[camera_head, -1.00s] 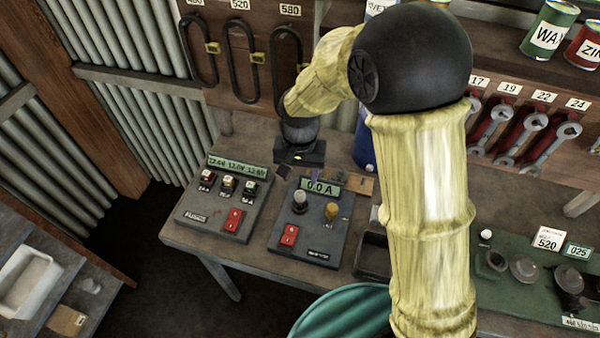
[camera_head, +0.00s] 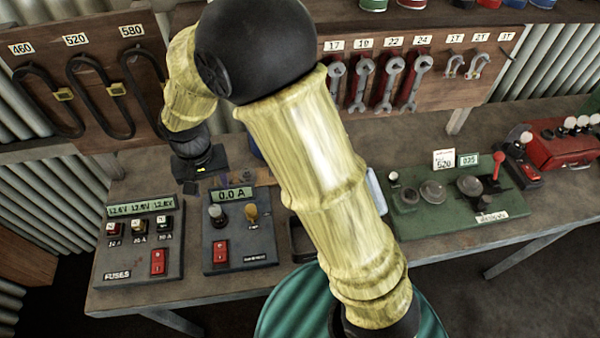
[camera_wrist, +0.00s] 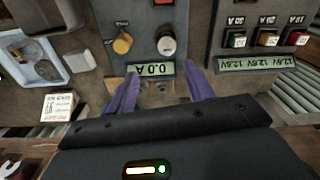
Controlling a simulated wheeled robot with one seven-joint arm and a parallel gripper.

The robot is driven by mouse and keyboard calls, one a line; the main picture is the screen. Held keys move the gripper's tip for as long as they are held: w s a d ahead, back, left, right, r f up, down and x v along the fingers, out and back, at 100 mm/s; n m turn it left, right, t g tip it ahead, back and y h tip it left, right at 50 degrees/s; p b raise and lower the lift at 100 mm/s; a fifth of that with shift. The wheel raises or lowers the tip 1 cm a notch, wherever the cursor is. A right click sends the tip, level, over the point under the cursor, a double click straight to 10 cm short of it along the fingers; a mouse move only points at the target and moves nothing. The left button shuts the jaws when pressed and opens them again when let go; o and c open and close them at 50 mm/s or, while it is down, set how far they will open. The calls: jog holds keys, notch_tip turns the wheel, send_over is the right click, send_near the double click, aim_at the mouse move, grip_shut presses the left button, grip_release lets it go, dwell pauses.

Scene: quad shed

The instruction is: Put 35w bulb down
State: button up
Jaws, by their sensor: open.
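My gripper (camera_wrist: 160,70) is open, its two purple fingers apart on either side of the 0.0 A display (camera_wrist: 154,69) in the wrist view. No bulb shows between the fingertips. In the head view my gripper (camera_head: 204,180) is behind the grey test panel (camera_head: 240,255), with its fingers small and partly hidden. A pale rounded, bulb-like piece (camera_wrist: 166,43) stands in a dark ring on that panel, beside a yellow knob (camera_wrist: 122,44). I cannot read a 35w mark on it. A small tan wooden piece (camera_wrist: 160,90) lies behind the panel, between the fingers.
The fuse panel (camera_head: 138,250) stands left of the test panel. A blue-rimmed dish (camera_wrist: 44,72) and a white block (camera_wrist: 80,61) lie on the bench. A green board (camera_head: 455,212) and a red box (camera_head: 562,148) stand to the right. Wrenches (camera_head: 363,85) hang behind.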

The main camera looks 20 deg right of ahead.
jog(key=s+d+r+t, duration=0.1)
jog(key=s+d+r, duration=0.1)
jog(key=d, duration=1)
jog(key=s+d+r+t, duration=0.1)
jog(key=s+d, duration=0.4)
jog(key=d, duration=0.7)
jog(key=shift+s+d+r+m, duration=0.2)
jog(key=shift+r+m, duration=0.2)
jog(key=shift+r, duration=0.3)
jog(key=shift+w+a, duration=0.1)
jog(key=shift+c, duration=0.2)
